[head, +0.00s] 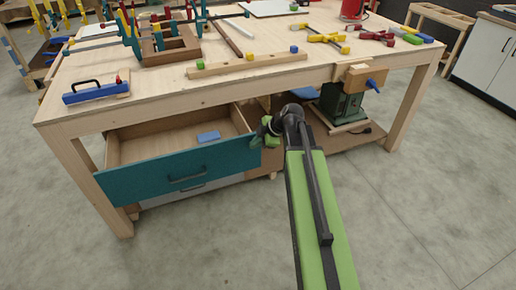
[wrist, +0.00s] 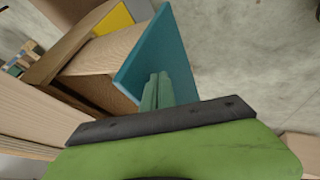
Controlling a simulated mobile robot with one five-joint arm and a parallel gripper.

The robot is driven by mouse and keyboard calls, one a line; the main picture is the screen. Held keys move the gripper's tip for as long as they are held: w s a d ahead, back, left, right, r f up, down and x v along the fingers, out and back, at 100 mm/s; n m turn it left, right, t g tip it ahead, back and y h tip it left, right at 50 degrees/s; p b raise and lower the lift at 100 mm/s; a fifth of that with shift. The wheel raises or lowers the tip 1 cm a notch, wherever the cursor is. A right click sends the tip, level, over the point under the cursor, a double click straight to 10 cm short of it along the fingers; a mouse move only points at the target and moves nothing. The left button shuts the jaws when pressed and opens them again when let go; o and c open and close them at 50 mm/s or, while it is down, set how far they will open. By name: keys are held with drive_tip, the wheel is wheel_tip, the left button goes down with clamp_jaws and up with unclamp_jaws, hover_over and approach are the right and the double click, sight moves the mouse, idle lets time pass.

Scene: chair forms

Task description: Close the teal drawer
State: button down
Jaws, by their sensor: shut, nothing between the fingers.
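The teal drawer (head: 170,173) is pulled out under the left part of the workbench, and its inside shows. A dark handle (head: 188,178) is on its front, and a blue block (head: 208,137) lies inside. My gripper (head: 257,140) is at the right end of the drawer front. In the wrist view my gripper (wrist: 157,82) has its fingers together, with nothing between them, against or very near the teal panel (wrist: 150,55). I cannot tell whether they touch it.
The wooden workbench (head: 130,103) carries clamps, a wooden rail (head: 247,65) and a blue plane (head: 97,91). A green machine (head: 341,102) stands on the lower shelf to the right. The floor in front is clear.

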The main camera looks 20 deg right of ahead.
sight(240, 117)
idle(0.3)
drive_tip(key=w, duration=1.9)
